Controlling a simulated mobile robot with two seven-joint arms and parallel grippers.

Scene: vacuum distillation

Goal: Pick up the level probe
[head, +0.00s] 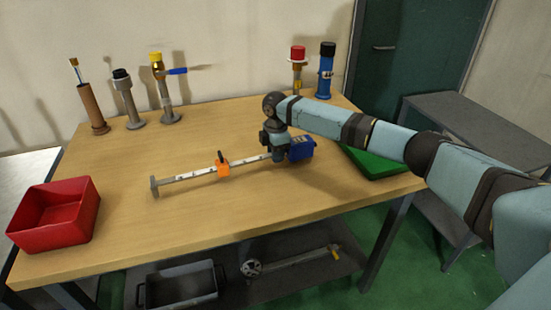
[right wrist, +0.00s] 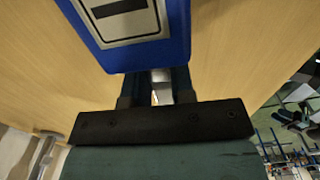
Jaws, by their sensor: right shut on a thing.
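The level probe (head: 195,175) is a long white marked rod with a blue head (head: 301,149), an orange slider (head: 222,168) and a grey end foot at its left. It lies along the middle of the wooden table; whether it is raised at all I cannot tell. My right gripper (head: 277,157) points down and is shut on the rod just left of the blue head. In the right wrist view the blue head with its pale display panel (right wrist: 178,40) fills the top, and the fingers (right wrist: 160,85) close around the rod. My left gripper is not in view.
A red bin (head: 58,232) stands at the table's front left. Several upright fittings, including a yellow-topped valve (head: 165,95) and a blue cylinder (head: 326,72), line the back edge. A green tray (head: 385,168) lies at the right. The table's front middle is clear.

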